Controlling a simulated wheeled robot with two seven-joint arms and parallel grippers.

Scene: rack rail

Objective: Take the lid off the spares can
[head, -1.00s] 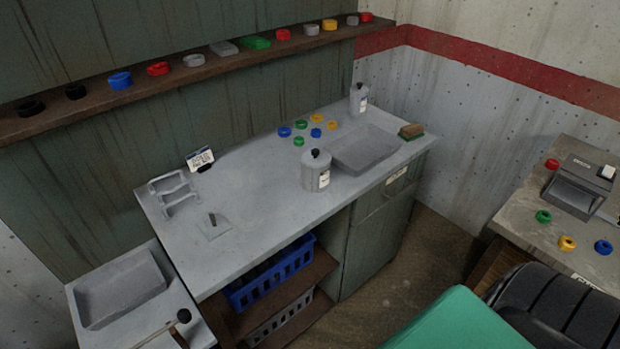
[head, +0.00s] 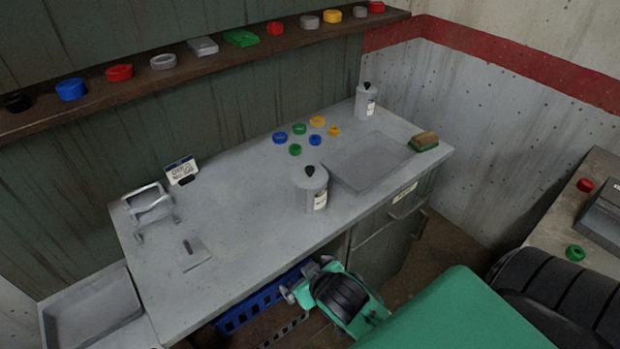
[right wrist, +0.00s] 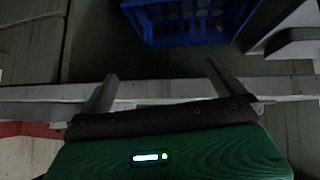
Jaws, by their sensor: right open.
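Two grey cans with black-knobbed lids stand upright on the grey workbench (head: 230,225). The nearer can (head: 310,192) stands near the front edge, left of a shallow recessed tray. The farther can (head: 366,103) stands at the back right. Both lids are on; the labels are too small to read, so I cannot tell which is the spares can. My right gripper (head: 290,290) is low in front of the bench, below the nearer can and apart from it. In the right wrist view its two fingers (right wrist: 160,82) are spread with nothing between them. My left gripper is out of view.
Several coloured rings (head: 299,130) lie behind the nearer can. A sponge brush (head: 424,142) lies at the right edge. A metal bracket (head: 150,207) and small card (head: 181,170) stand left. A blue crate (head: 245,310) sits under the bench, also in the wrist view (right wrist: 190,25).

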